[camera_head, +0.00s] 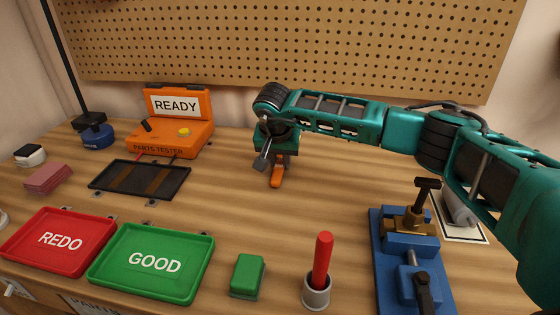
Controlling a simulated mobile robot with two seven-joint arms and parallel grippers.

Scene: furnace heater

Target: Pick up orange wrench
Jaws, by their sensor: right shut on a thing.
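The orange wrench (277,176) is at the middle of the wooden bench, below my right gripper (269,156). My right arm reaches in from the right, and the gripper points down and is shut on the wrench's upper part. The upper part of the wrench is hidden by the gripper. The wrench's lower end is close to the bench top; I cannot tell whether it touches. My left gripper is out of view.
An orange parts tester (185,137) stands at back left, with a black tray (108,188) before it. A red tray (98,258), a green tray (118,288), a green block (247,275), a red-handled tool (322,262) and a blue vise (388,282) line the front.

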